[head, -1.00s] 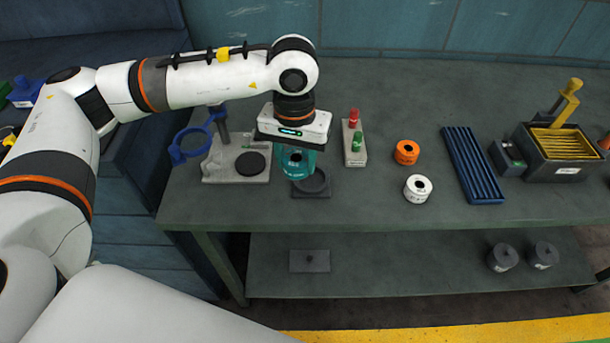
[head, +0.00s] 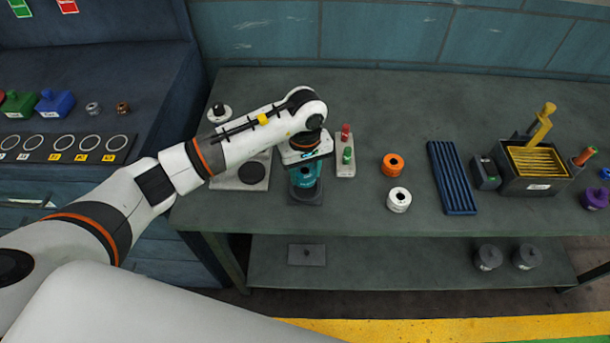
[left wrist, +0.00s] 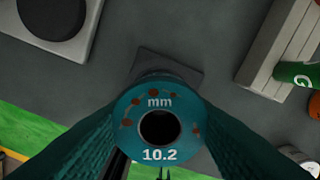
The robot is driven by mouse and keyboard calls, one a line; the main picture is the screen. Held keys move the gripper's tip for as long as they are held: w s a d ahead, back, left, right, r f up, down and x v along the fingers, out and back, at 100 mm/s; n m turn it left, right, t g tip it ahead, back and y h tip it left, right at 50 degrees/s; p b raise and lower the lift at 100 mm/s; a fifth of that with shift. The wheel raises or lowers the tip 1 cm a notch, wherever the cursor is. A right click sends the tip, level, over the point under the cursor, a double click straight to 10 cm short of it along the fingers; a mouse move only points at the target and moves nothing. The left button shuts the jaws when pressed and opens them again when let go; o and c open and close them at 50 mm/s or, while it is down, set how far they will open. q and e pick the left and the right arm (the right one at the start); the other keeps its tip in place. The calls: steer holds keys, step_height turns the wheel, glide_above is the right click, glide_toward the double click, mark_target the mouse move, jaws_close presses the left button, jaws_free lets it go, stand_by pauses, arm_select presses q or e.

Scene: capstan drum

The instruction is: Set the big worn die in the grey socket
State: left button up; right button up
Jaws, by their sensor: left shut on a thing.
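The big worn die (left wrist: 160,127) is a teal ring with a dark bore, rust-brown spots and the marking "10.2 mm". My left gripper (head: 304,178) is shut on it, with a teal finger on each side in the left wrist view. The grey socket (head: 306,198) is a dark square base on the bench, directly under my left gripper. Its plate also shows just beyond the die in the left wrist view (left wrist: 185,62). The die and fingers hide most of the socket's round seat. I cannot tell whether the die touches it. My right gripper is not in view.
A pale plate with a black disc (head: 252,173) lies left of the socket. A block with red and green knobs (head: 345,165) stands close on the right. Farther right are an orange ring (head: 393,164), a white ring (head: 398,199) and a blue ribbed tray (head: 451,178).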

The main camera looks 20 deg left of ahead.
arm_select(q)
step_height(320, 180, down, 3)
steer(key=shift+r+p, duration=0.1)
steer(key=shift+p, duration=0.3)
